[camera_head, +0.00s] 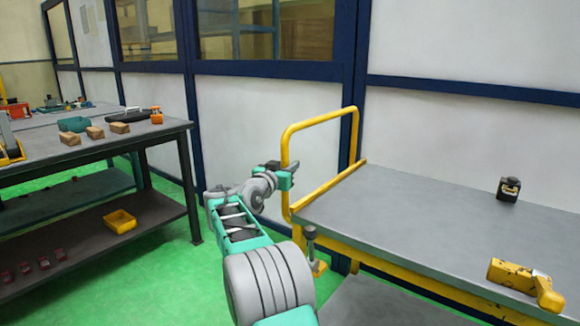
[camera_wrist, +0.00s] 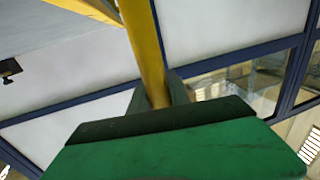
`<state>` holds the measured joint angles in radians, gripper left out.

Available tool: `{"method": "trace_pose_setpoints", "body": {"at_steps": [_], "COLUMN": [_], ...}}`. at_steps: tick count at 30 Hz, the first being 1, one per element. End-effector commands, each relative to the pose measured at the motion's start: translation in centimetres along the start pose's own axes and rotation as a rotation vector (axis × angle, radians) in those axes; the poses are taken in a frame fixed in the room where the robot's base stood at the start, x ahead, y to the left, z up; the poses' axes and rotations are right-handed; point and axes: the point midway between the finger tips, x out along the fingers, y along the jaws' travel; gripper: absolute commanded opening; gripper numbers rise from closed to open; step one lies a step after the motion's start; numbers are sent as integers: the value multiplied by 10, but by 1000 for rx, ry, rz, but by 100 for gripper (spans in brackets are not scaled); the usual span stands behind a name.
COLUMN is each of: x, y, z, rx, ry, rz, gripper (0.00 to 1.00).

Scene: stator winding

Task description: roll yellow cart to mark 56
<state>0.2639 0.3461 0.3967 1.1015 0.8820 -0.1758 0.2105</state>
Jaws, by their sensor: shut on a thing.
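The yellow cart (camera_head: 420,215) stands at the right in the head view, with a grey top and a yellow tubular push handle (camera_head: 320,120) at its left end. My gripper (camera_head: 287,172) is at the left upright of that handle. In the wrist view my gripper (camera_wrist: 158,98) has its fingers on both sides of the yellow handle tube (camera_wrist: 146,50), shut on it. No floor mark with the number 56 can be made out in either view.
A dark workbench (camera_head: 90,150) with wood blocks, bins and tools stands at the left. Green floor (camera_head: 170,265) lies between bench and cart. A panelled wall (camera_head: 240,120) runs close behind. A dark container (camera_head: 508,189) and a yellow tool (camera_head: 525,280) are on the cart top.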

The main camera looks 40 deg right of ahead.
Motion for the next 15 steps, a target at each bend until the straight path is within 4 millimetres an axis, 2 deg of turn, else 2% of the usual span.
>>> {"method": "trace_pose_setpoints", "body": {"at_steps": [3,4,11,15], "x": [0,0,1,0], "y": [0,1,1,1], "z": [3,3,1,1], "rx": [-3,-3,-2,-1], "ry": [-4,-4,-1,0], "rz": [1,1,2,2], "gripper": [0,25,44,44]}}
